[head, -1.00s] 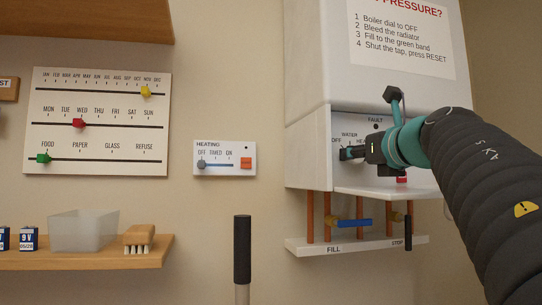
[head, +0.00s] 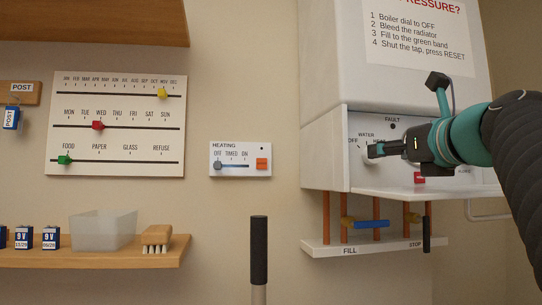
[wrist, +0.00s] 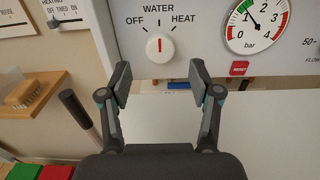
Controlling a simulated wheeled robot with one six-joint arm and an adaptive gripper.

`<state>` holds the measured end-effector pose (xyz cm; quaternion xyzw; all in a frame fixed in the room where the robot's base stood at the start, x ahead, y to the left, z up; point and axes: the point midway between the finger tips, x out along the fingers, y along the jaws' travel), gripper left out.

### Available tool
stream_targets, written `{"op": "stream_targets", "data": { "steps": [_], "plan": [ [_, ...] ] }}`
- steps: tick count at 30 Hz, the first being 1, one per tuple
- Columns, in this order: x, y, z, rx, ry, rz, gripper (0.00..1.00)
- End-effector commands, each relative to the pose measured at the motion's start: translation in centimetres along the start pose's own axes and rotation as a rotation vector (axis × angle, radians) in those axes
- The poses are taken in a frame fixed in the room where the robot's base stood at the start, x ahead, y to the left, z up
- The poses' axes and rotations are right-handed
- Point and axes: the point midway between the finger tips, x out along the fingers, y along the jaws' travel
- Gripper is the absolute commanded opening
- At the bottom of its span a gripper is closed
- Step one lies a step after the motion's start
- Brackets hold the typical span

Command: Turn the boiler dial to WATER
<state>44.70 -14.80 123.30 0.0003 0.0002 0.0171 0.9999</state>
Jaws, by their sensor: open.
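The boiler dial (wrist: 160,46) is a round white knob with a red pointer line, in the upper middle of the wrist view. Its pointer stands straight up at WATER, between OFF on the left and HEAT on the right. My gripper (wrist: 160,82) is open, its two fingers apart below and to either side of the dial, with nothing between them. In the head view my gripper (head: 374,151) is close in front of the dial (head: 368,159) and partly hides it; contact cannot be told there.
A pressure gauge (wrist: 257,25) and a red RESET button (wrist: 239,68) are right of the dial. Below the boiler (head: 330,60) are pipes with a blue-handled tap (head: 368,223). A heating panel (head: 240,160) and wooden shelf (head: 90,255) are at left.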

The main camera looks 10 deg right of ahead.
Motion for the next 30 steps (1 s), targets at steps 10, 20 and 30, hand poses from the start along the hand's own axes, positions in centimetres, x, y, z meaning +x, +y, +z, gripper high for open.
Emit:
{"op": "stream_targets", "data": {
  "steps": [10,20,30],
  "plan": [
    [-1.6,0.0,0.0,0.000,0.000,0.001,0.63],
    [-1.5,0.0,0.0,0.000,0.000,0.000,0.63],
    [-0.3,4.4,1.9,0.260,-0.148,0.112,0.63]
  ]
}}
